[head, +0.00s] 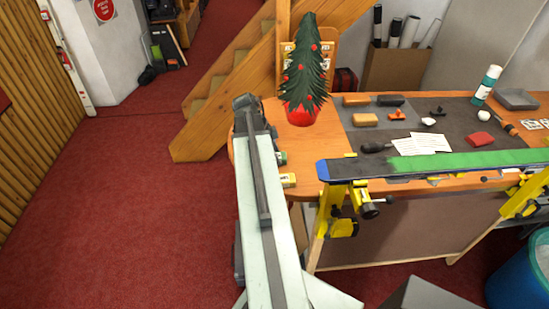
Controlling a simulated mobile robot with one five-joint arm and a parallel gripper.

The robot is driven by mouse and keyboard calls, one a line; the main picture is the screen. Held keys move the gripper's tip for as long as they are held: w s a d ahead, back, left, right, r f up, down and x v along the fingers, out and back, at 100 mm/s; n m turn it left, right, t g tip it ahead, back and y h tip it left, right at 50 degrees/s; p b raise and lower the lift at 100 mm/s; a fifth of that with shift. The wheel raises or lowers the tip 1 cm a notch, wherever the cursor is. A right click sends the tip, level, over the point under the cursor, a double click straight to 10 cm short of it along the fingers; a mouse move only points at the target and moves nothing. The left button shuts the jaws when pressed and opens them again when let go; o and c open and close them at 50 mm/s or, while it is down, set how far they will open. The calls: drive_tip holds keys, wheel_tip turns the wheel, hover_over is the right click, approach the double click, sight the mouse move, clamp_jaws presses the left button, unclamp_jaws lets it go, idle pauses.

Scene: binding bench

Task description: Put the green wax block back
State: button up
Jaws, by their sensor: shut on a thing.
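My arm reaches away from me, left of the bench, with its dark end and my gripper (246,103) near the table's left end, by the tree. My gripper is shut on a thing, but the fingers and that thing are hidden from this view. I cannot make out a green wax block anywhere. Two orange-brown blocks (365,120), a dark block (390,100) and a red block (479,139) lie on the table. A long green-and-black ski-like board (440,162) is clamped along the front edge.
The wooden table (330,140) carries a small decorated tree (305,75) in a red pot, white papers (425,143), a bottle (487,85) and a grey tray (516,98). Yellow clamps (347,200) stick out in front. A blue bin (520,275) stands lower right. Red floor at left is clear.

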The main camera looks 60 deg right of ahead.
drive_tip(key=shift+w+r, duration=0.1)
drive_tip(key=shift+w, duration=0.05)
drive_tip(key=shift+f, duration=0.25)
drive_tip(key=o, duration=1.2)
drive_tip(key=shift+a+r, duration=0.1)
drive_tip(key=shift+r, duration=0.25)
drive_tip(key=p+v, duration=1.1)
drive_tip(key=shift+a+r, duration=0.15)
drive_tip(key=shift+r, duration=0.25)
